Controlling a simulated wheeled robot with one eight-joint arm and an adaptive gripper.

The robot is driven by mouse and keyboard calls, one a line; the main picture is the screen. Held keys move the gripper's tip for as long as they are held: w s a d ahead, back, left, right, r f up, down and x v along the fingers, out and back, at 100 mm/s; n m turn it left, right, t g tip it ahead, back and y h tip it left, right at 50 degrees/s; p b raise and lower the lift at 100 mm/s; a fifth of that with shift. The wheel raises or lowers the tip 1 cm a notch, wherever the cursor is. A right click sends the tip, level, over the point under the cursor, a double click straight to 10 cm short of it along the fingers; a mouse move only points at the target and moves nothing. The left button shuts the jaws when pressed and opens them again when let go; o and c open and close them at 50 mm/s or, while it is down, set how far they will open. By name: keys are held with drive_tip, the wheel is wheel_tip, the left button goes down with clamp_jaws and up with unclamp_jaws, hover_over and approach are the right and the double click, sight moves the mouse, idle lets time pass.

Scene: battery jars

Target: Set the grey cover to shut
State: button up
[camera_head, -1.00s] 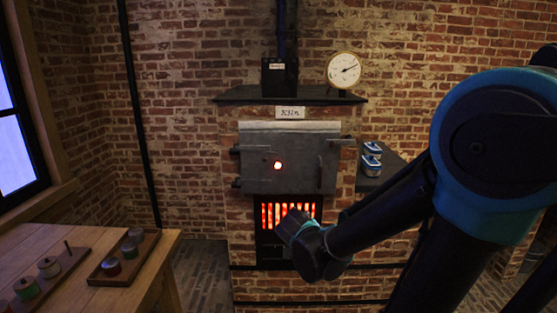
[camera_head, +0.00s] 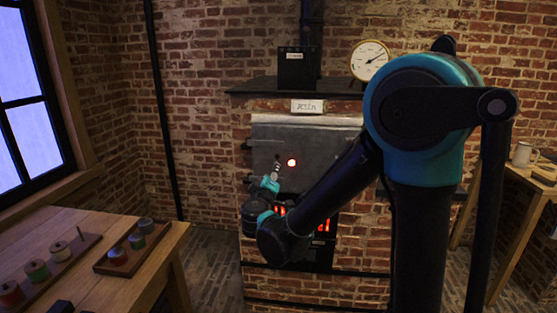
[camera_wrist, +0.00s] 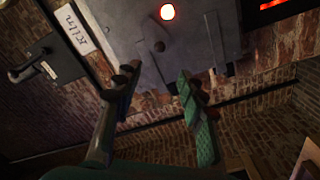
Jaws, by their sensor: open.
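The grey kiln door (camera_head: 330,140) stands in the brick kiln's front. It is flat against the front as far as I can see. A round hole (camera_head: 292,162) in it glows red and is uncovered; it also shows at the top of the wrist view (camera_wrist: 167,11). A small dark knob (camera_wrist: 159,46) sits on the grey plate near that hole; I cannot tell whether it belongs to a separate cover. My gripper (camera_head: 277,172) is in front of the door's left part, beside the hole. In the wrist view my gripper (camera_wrist: 156,80) is open, with nothing between its fingers.
My arm hides the door's right side. A glowing grate (camera_head: 323,225) lies below the door. A dark shelf (camera_head: 260,87) juts out above, carrying a black box (camera_head: 297,70) and a dial gauge (camera_head: 369,60). A wooden table (camera_head: 130,285) with spools stands at left.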

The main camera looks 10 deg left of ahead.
sight(277, 158)
drive_tip(key=w, duration=1.3)
drive_tip(key=shift+w+d, duration=0.25)
drive_tip(key=shift+w, duration=0.05)
drive_tip(key=shift+c, duration=0.4)
clamp_jaws()
